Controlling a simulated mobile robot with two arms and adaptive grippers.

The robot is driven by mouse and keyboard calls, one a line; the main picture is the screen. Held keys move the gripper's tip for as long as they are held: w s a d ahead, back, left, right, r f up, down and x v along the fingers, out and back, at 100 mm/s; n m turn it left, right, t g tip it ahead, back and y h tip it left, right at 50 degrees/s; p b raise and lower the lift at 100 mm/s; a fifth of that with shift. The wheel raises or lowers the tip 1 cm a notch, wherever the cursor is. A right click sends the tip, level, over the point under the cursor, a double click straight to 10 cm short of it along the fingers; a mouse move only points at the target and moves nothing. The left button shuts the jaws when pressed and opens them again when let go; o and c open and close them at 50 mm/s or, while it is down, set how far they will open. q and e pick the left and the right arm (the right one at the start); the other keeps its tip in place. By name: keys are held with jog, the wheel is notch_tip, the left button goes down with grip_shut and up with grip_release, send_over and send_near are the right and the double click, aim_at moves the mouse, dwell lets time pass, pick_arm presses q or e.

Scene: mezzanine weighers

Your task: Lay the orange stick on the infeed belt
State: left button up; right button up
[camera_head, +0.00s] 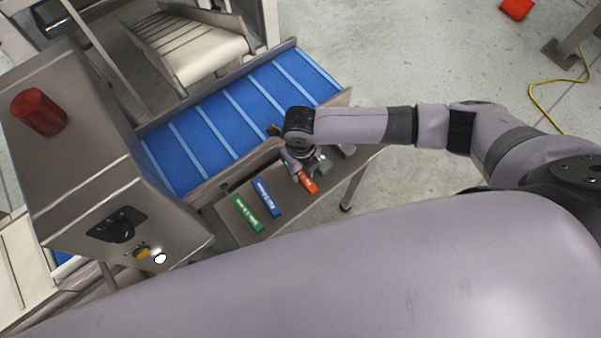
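The orange stick (309,185) lies at the right end of a row with a blue stick (266,197) and a green stick (246,213) on a narrow steel side table (232,227). My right gripper (303,166) is right over the upper end of the orange stick and hides part of it. I cannot tell whether its fingers are closed on the stick or only around it. The blue infeed belt (222,125) with pale cross bars runs just beyond the table, and its bed is empty. My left gripper is not in view.
A steel cabinet with a red cylindrical lamp (39,111) and a dark knob (115,228) stands at the left. A raised side rail (207,191) separates the table from the belt. A pale conveyor chute (200,45) stands behind. Open floor lies right.

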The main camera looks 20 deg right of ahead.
grip_shut()
